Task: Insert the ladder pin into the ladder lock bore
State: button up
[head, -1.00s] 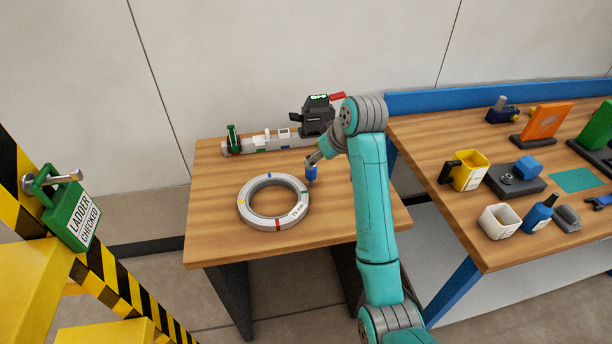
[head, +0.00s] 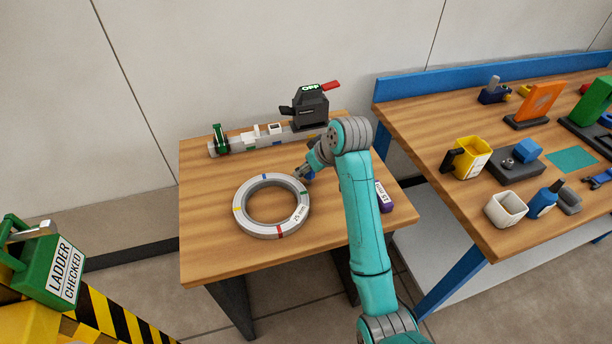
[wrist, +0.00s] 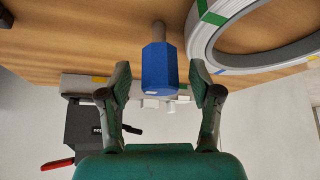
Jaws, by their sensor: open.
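The green ladder lock (head: 48,270), labelled "LADDER CHECKED", is on the striped ladder at the lower left. My gripper (head: 306,174) is over the wooden table, far from the lock, at the right rim of the grey coil. In the wrist view, my gripper (wrist: 160,88) is open, with a finger either side of a blue faceted piece (wrist: 159,66) with a grey shaft. I see gaps on both sides of it. In the head view it is mostly hidden.
The grey coil (head: 240,219) lies flat on the table. A rail (head: 250,140) with a green stop and a black tool (head: 309,106) marked "OFF" stand behind. A purple cylinder (head: 386,198) is right of my arm. A second table at right holds several things.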

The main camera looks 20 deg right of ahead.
grip_shut()
